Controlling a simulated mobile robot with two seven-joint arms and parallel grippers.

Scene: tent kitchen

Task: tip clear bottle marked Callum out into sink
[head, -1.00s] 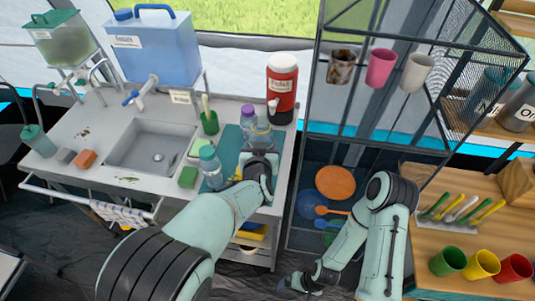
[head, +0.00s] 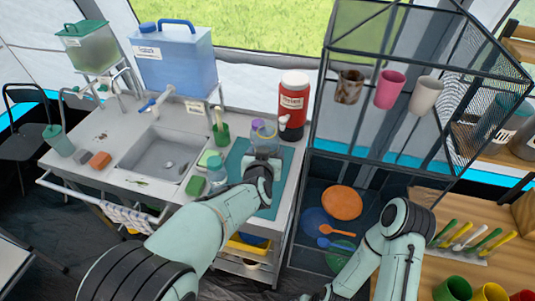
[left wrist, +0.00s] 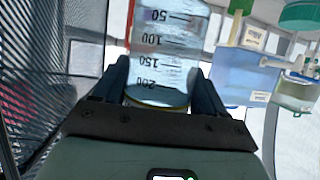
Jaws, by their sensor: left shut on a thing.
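My left gripper (left wrist: 163,88) is shut on a clear bottle (left wrist: 168,45) with black volume marks, which read upside down in the left wrist view. In the head view my left gripper (head: 263,172) is over the counter, right of the sink. Clear vessels, one with a purple lid (head: 257,124), show just beyond it; I cannot tell which is held. Another clear bottle with a teal cap (head: 216,172) stands left of the gripper. No Callum name is readable. The grey sink (head: 150,158) is left of these. My right gripper is at the bottom edge, mostly cut off.
Sponges (head: 197,185) lie by the sink, and a green cup with a brush (head: 221,132) stands behind. A red drink dispenser (head: 293,100) is at the counter's back right. A blue water tank (head: 178,55) stands behind the sink. A mesh shelf (head: 400,60) rises at right.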

